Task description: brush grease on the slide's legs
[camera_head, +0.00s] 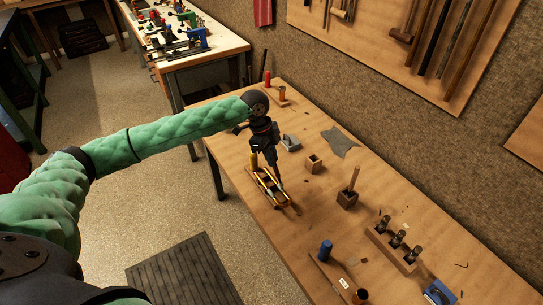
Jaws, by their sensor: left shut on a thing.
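A brass slide (268,190) with long parallel legs lies on a narrow holder near the left edge of the wooden bench (320,240). My left gripper (270,172) points down right above the slide's far part. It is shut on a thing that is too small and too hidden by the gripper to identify. A yellow upright piece (253,161) shows just left of the gripper; I cannot tell whether it touches it. A dark pot (347,201) with a wooden handle standing in it is to the right. My right gripper is out of view.
A small open wooden box (314,163), a grey block (290,143) and a grey cloth (340,141) lie behind. Tools hang on the wall board (385,62).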

